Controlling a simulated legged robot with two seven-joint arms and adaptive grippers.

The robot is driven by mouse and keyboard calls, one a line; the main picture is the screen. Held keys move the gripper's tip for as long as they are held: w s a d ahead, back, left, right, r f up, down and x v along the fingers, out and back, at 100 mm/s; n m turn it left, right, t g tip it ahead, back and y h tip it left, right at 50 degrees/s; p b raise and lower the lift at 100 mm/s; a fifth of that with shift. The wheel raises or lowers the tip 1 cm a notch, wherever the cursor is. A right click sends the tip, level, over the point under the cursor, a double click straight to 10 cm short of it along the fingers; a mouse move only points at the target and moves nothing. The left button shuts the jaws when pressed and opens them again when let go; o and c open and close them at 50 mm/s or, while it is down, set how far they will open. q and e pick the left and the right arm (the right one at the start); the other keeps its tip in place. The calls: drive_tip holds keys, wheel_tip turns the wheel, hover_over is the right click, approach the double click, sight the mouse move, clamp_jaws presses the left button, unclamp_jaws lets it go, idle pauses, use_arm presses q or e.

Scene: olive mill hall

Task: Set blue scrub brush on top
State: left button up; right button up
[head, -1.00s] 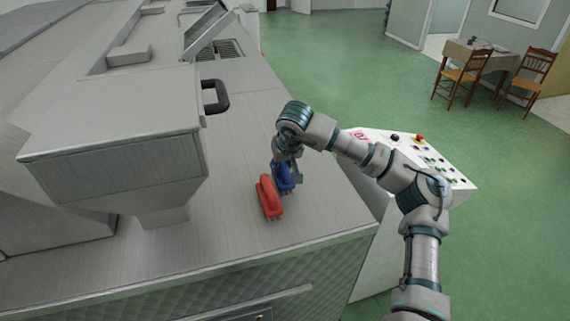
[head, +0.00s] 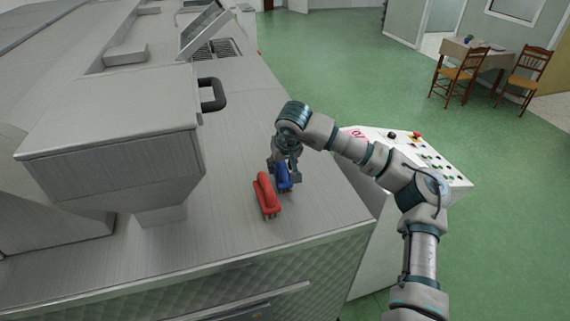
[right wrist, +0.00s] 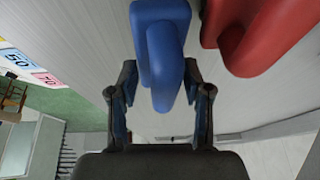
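A blue scrub brush (head: 284,178) and a red scrub brush (head: 266,194) sit side by side on the grey metal top of the machine (head: 240,150). The blue one is right of and slightly beyond the red one. My right gripper (head: 285,178) is over the blue brush, pointing down. In the right wrist view the open fingers (right wrist: 164,92) stand on either side of the blue brush's handle (right wrist: 163,55), with small gaps showing. The red brush (right wrist: 255,35) lies close by at the upper right there. The blue brush's underside is hidden. My left gripper is not in view.
A grey hopper (head: 110,150) with a black handle (head: 212,95) stands left of the brushes. A white control panel (head: 430,165) with buttons is to the right, past the machine's edge. The metal top in front of the brushes is clear.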

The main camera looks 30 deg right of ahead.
drive_tip(key=shift+a, duration=0.1)
drive_tip(key=shift+r, duration=0.3)
drive_tip(key=v, duration=0.2)
drive_tip(key=d+b+v, duration=0.1)
drive_tip(key=v, duration=0.4)
drive_tip(key=shift+s+d+r, duration=0.25)
drive_tip(key=shift+d, duration=0.1)
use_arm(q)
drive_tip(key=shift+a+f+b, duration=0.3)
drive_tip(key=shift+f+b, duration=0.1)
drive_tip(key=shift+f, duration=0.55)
use_arm(e)
drive_tip(key=shift+s+a+r, duration=0.25)
drive_tip(key=shift+a+r, duration=0.05)
drive_tip(key=shift+r, duration=0.35)
drive_tip(key=shift+s+a+r, duration=0.25)
drive_tip(key=shift+a+r, duration=0.05)
drive_tip(key=shift+r, duration=0.4)
drive_tip(key=shift+s+a+r, duration=0.25)
drive_tip(key=shift+r, duration=0.4)
